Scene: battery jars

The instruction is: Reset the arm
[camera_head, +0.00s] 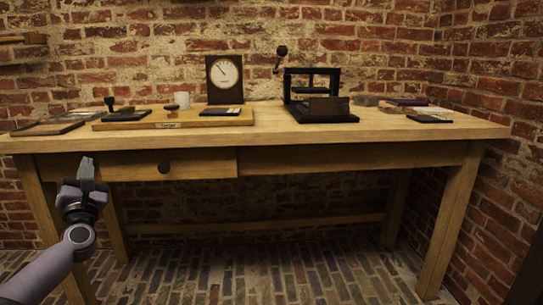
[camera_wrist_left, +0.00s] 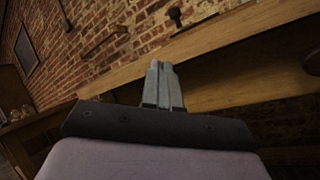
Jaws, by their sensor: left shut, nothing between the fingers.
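My left gripper (camera_head: 86,170) shows at the left of the head view, raised in front of the wooden table's left end. Its fingers point up and are shut with nothing between them. In the left wrist view the closed grey fingers (camera_wrist_left: 163,72) stand upright against the table's front edge in the background. The gripper appears apart from the table. My right gripper is in neither view.
The wooden table (camera_head: 390,130) has a drawer (camera_head: 200,162). A brick wall stands behind; the floor in front looks clear.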

